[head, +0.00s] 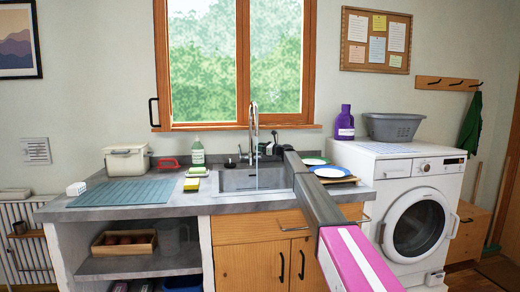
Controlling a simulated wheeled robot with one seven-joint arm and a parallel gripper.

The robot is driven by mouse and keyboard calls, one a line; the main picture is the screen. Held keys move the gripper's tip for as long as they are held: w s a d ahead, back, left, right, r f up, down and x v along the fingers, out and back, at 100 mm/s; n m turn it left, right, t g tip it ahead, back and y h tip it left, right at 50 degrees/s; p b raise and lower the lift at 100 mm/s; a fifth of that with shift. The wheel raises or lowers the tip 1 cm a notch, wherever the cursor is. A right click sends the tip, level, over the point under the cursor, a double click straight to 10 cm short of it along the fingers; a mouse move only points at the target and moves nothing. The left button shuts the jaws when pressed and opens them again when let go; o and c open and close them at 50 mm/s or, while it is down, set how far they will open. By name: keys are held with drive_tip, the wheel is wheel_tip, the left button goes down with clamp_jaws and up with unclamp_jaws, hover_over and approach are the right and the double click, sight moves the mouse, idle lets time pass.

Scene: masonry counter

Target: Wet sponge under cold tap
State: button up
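A yellow-and-dark sponge (191,185) lies on the counter left of the sink. A second yellow-green piece (197,171) lies just behind it. The tall chrome tap (254,118) stands at the back of the grey sink (238,179). A thin pale vertical line drops from its spout into the sink and looks like running water. My arm reaches in from the lower right, over the sink's right side. My gripper (272,148) is at the tap's base, right of the spout, apart from the sponge. Its fingers are small and partly hidden, so their opening is unclear.
A soap bottle (197,153) stands behind the sponges. A ribbed drying mat (122,192), a white bin (127,160) and a red item (166,162) are at left. Plates (330,172) lie right of the sink, beside the washing machine (418,215).

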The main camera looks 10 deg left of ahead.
drive_tip(key=shift+d, duration=0.1)
drive_tip(key=v, duration=0.7)
idle(0.4)
drive_tip(key=shift+s+d, duration=0.15)
